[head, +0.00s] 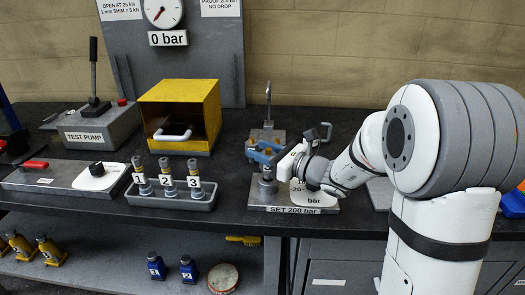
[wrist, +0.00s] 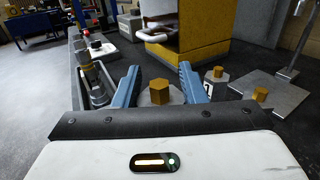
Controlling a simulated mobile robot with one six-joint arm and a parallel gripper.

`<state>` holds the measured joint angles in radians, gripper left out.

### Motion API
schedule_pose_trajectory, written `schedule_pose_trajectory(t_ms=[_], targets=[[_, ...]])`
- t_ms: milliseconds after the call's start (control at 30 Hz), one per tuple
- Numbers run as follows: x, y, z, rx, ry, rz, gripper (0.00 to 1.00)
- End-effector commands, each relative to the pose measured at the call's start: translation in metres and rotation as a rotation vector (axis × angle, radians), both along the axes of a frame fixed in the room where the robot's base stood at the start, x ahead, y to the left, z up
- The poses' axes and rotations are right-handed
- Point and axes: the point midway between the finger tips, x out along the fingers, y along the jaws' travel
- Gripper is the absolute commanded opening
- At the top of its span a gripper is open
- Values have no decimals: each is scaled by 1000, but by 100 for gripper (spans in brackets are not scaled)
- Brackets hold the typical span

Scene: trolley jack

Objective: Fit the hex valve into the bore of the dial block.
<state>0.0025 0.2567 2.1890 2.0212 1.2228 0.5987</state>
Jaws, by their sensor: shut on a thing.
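My gripper (wrist: 160,85) has its two blue fingers shut on the hex valve (wrist: 160,92), a grey round piece with a brass hex top. In the head view my gripper (head: 268,172) is low over the left end of the dial block (head: 310,210), a grey plate marked "SET 200 bar" with a white dial. A dark round piece (head: 267,186) stands there under the fingers. The bore is hidden, and I cannot tell whether the valve is in it or above it.
A tray (head: 172,203) with three numbered pieces stands to the left. A yellow open box (head: 180,115) and a grey plate with a post (head: 267,132) are behind. The test pump (head: 100,130) is at back left. The bench's front edge is close to the block.

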Motion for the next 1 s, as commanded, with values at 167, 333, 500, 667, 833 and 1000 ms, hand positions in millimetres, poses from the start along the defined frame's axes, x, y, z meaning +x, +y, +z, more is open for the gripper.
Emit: schedule_pose_trajectory(t_ms=[167,333,500,667,833,1000], targets=[[0,0,-5,0,-1,0,5],[0,0,-9,0,-1,0,5],[0,0,-14,0,-1,0,5],[0,0,-18,0,-1,0,5],[0,0,-22,0,-1,0,5],[0,0,-26,0,-1,0,5]])
